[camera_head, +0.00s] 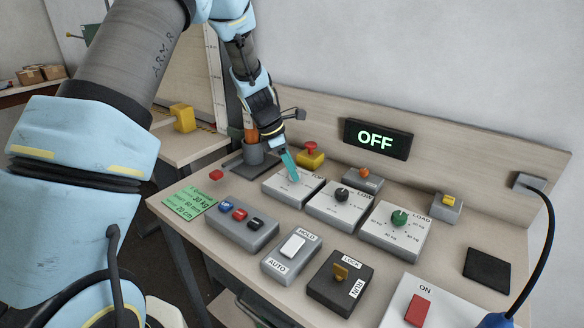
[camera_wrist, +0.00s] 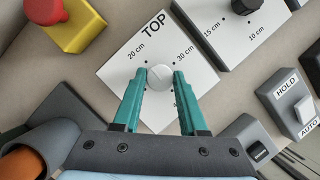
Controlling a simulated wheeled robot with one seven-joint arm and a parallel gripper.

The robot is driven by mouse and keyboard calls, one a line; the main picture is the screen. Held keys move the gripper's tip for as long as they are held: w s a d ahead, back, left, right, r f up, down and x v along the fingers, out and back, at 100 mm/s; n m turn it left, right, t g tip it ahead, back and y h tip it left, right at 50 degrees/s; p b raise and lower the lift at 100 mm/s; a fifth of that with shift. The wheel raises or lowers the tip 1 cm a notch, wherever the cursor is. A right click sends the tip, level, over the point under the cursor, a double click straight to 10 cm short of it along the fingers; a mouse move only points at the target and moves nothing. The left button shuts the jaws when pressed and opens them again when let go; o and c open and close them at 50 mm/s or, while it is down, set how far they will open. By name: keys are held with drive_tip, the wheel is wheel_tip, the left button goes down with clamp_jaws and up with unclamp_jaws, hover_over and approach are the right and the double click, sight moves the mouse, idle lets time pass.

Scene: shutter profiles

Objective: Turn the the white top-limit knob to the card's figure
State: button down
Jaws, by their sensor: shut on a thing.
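The white top-limit knob (camera_wrist: 160,77) sits on a pale box labelled TOP (camera_wrist: 160,122), with 20 cm and 30 cm marks; another mark is partly hidden by a finger. My gripper (camera_wrist: 160,80) has its teal fingers on either side of the knob, shut on it. I cannot tell which mark the knob points to. In the head view my gripper (camera_head: 290,166) reaches down onto the TOP box (camera_head: 283,190) and hides the knob. The green card (camera_head: 190,204) lies at the bench's left; its lines include 30 kg and, at the bottom, 20 cm.
The LOW box (camera_head: 337,205) and LOAD box (camera_head: 395,232) stand to the right of the TOP box. A yellow block with a red button (camera_head: 311,154) is behind it. A grey cup with an orange handle (camera_head: 252,150) is close on the left. Button and switch boxes stand in front.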

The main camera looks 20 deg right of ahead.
drive_tip(key=shift+n, duration=0.3)
drive_tip(key=shift+c, duration=2.2)
unclamp_jaws()
drive_tip(key=b+v, duration=0.2)
drive_tip(key=v, duration=0.9)
drive_tip(key=shift+s+a+f, duration=0.1)
